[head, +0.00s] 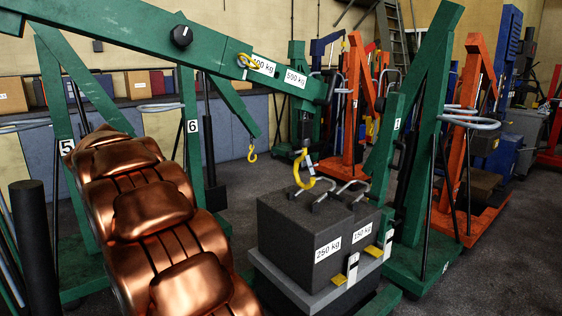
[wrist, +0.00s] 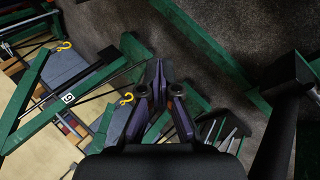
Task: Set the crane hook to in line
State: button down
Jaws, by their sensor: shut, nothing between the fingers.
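A green crane boom (head: 225,55) with 500 kg labels runs from the upper left to the centre in the head view. A yellow hook (head: 300,170) hangs below its end, over the handles of the dark weights. Another yellow hook (head: 252,152) hangs farther back, and a yellow piece (head: 247,62) is on the boom. I cannot tell how the hooks are turned relative to their booms. In the wrist view my purple-grey gripper (wrist: 158,72) is shut and empty, with yellow hooks (wrist: 127,98) and (wrist: 63,46) to its left, apart from it.
Dark weights (head: 300,230) marked 250 kg and 150 kg sit on a grey platform. Green uprights and orange cranes (head: 465,125) crowd the right. Some grey floor (head: 232,190) is free in the middle.

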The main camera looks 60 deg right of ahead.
jog(key=w+d+r+h+b, duration=0.1)
jog(key=w+d+h+b, duration=0.15)
jog(key=d, duration=0.95)
jog(key=w+d+r+h+b, duration=0.1)
jog(key=w+d+h, duration=0.2)
jog(key=d, duration=0.9)
jog(key=s+d+g+h+b, duration=0.1)
jog(key=s+d, duration=0.3)
jog(key=d, duration=0.5)
jog(key=s+d+g+h+b, duration=0.2)
jog(key=s+d, duration=0.3)
jog(key=d, duration=0.5)
jog(key=shift+d+r+h, duration=0.15)
jog(key=shift+r+h, duration=0.3)
jog(key=shift+h, duration=0.3)
